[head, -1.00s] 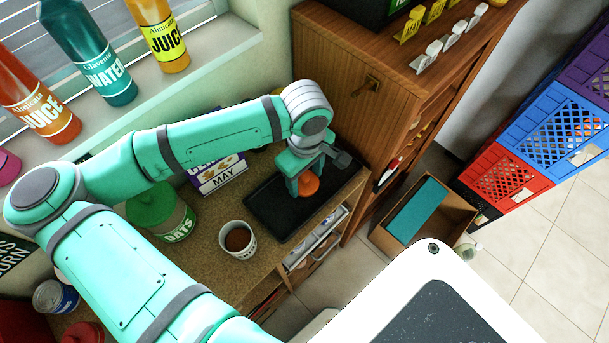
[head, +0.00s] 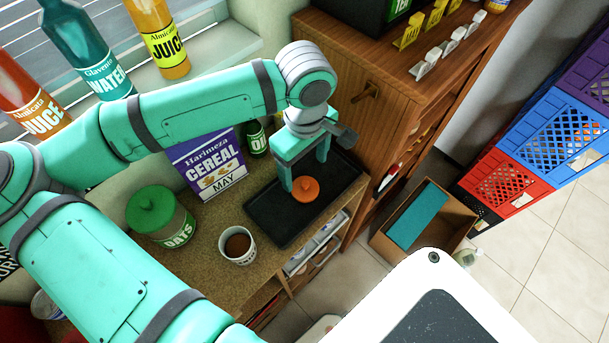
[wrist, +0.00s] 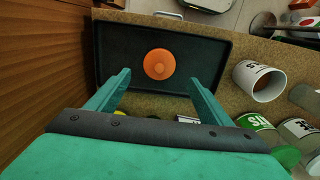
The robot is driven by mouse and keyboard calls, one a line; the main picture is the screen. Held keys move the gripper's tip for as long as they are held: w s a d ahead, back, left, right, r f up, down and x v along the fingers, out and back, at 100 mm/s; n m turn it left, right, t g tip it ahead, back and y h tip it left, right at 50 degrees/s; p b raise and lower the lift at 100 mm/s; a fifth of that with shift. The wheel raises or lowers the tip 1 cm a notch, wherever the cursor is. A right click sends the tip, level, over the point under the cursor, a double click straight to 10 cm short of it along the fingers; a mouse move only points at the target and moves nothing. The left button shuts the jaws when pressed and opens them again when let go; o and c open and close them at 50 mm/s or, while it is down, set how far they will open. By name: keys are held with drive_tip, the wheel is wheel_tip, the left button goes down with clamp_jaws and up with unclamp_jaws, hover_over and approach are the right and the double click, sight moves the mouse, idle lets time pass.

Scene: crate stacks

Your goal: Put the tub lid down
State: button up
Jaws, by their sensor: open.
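The tub lid is a round orange lid (head: 306,190) with a small knob, lying on a black tray (head: 262,222) on the counter. It also shows in the wrist view (wrist: 159,64), knob up, near the middle of the tray. My gripper (head: 306,174) is open and empty, above and slightly behind the lid. In the wrist view its two fingers (wrist: 158,82) are spread wide, one to each side of the lid and apart from it.
A white cup of brown contents (head: 238,245) stands left of the tray. An oats tub with a green lid (head: 160,215), a cereal box (head: 208,165) and a dark green bottle (head: 257,140) stand behind. A wooden cabinet (head: 355,90) rises at the right.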

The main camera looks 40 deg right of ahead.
drive_tip(key=shift+r, duration=1.9)
